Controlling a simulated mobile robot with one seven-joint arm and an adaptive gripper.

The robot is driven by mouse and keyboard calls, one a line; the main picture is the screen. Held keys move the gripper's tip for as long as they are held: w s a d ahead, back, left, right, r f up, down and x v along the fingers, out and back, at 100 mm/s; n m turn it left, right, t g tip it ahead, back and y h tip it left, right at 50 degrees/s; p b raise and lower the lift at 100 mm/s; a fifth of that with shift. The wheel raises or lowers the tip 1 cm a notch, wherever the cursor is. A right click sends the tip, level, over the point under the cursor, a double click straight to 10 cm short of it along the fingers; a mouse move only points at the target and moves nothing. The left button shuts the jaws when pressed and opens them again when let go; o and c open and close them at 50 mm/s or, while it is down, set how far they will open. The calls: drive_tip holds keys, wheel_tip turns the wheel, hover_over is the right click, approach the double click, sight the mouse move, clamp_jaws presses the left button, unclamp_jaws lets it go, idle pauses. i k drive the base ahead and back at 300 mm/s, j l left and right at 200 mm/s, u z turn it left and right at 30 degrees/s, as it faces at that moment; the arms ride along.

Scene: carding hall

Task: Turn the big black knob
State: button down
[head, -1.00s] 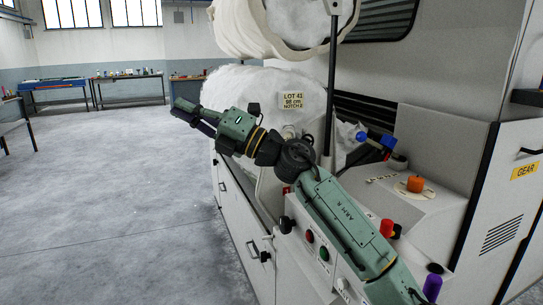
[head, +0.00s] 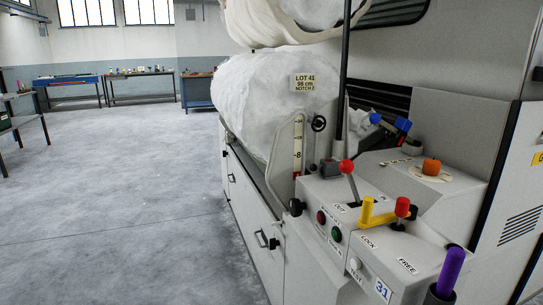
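A round black knob (head: 296,207) sticks out at the left front edge of the light grey control panel (head: 330,190). A second black part, a small handwheel-like knob (head: 319,123), stands further back beside the upright scale (head: 298,145). I cannot tell for certain which of the two is the big black knob.
The panel carries a red-tipped lever (head: 347,167), a yellow lever piece (head: 376,213), a red-topped knob (head: 402,208), a green button (head: 336,235) and a purple handle (head: 451,270). An orange knob (head: 431,167) sits higher. Open floor (head: 120,220) lies left.

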sight(296, 208)
drive_tip(key=i+j, duration=0.7)
drive_tip(key=i, duration=0.2)
